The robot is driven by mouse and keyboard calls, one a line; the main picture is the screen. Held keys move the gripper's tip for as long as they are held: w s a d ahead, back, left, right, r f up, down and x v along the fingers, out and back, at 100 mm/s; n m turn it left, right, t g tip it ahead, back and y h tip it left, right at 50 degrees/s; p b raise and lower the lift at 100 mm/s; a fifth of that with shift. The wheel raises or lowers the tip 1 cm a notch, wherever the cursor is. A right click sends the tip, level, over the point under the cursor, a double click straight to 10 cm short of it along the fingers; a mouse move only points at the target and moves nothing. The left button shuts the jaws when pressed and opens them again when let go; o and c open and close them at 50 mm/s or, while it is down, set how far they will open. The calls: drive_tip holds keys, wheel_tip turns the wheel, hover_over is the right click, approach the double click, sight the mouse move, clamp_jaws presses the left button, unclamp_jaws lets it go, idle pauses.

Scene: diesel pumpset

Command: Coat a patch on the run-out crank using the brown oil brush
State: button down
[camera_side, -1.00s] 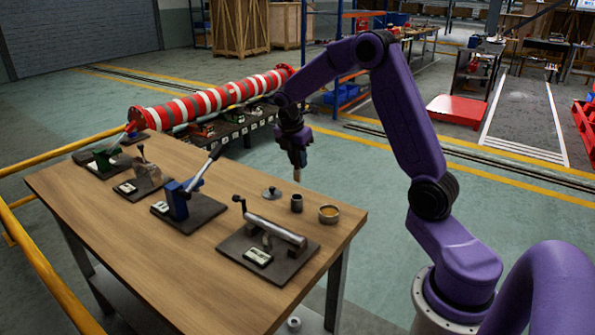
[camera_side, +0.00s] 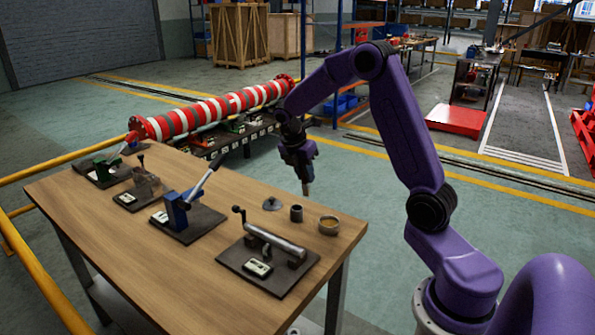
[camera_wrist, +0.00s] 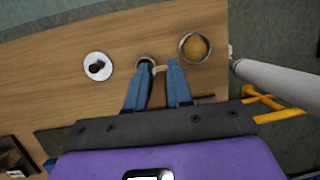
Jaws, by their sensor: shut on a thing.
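My gripper (camera_side: 303,168) is shut on a slim upright brush (camera_side: 306,187), held in the air above the back right end of the table. In the wrist view the brush (camera_wrist: 160,69) shows as a small tan shape between the blue fingertips; its bristles are hard to make out. A bowl of amber liquid (camera_side: 328,225) and a dark cup (camera_side: 296,213) stand below it. The bowl (camera_wrist: 194,47) and cup (camera_wrist: 145,61) also show in the wrist view. A fixture with a silver roller and crank handle (camera_side: 275,240), probably the run-out crank, sits on a dark plate in front.
A round lid with a knob (camera_side: 272,204) lies left of the cup.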

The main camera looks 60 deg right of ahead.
drive_tip(key=shift+s+d+f+g+h, duration=0.1)
drive_tip(key=shift+s+f+g+h, duration=0.4)
drive_tip(key=shift+s+f, duration=1.1)
drive_tip(key=shift+s+f+g+h, duration=0.3)
drive_tip(key=shift+s+f+g, duration=0.4)
drive_tip(key=shift+s+f, duration=0.9)
drive_tip(key=shift+w+f, duration=0.25)
drive_tip(key=shift+f, duration=0.5)
wheel_tip(320, 180, up, 7)
idle(0.4)
idle(0.4)
